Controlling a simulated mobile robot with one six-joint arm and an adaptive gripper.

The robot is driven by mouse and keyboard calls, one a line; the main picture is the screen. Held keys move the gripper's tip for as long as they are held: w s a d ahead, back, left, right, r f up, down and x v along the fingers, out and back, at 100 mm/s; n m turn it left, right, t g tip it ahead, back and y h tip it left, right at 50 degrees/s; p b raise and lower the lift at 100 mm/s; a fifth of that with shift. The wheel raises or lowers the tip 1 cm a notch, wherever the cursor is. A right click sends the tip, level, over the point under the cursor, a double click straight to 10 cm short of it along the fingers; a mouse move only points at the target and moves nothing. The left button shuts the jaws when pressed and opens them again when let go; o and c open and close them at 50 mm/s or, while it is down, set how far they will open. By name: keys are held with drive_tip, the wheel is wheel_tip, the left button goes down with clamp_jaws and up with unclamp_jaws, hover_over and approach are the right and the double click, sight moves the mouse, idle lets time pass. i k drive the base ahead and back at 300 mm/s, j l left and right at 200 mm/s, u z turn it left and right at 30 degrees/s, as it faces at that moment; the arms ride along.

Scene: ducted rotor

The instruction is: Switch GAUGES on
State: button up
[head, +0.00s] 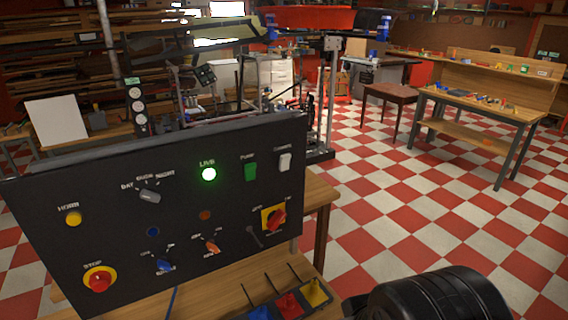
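A black control panel (130,220) stands tilted on a wooden bench. I cannot tell which way the rocker is tipped. A black rounded part of my arm shows at the lower right, in front of the panel's right side. No gripper fingers show.
The panel also has a red STOP button (99,280), a yellow HORN button (73,218), a selector (149,196), blue and orange knobs and a red-yellow rotary switch (273,218). Checkered floor is open to the right.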

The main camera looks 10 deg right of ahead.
sight(284, 163)
drive_tip(key=i+j+z, duration=0.1)
drive_tip(key=j+z, duration=0.15)
drive_tip(key=z, duration=0.15)
drive_tip(key=j+z, duration=0.35)
drive_tip(key=i+j+z, duration=0.1)
drive_tip(key=z, duration=0.3)
drive_tip(key=j, duration=0.1)
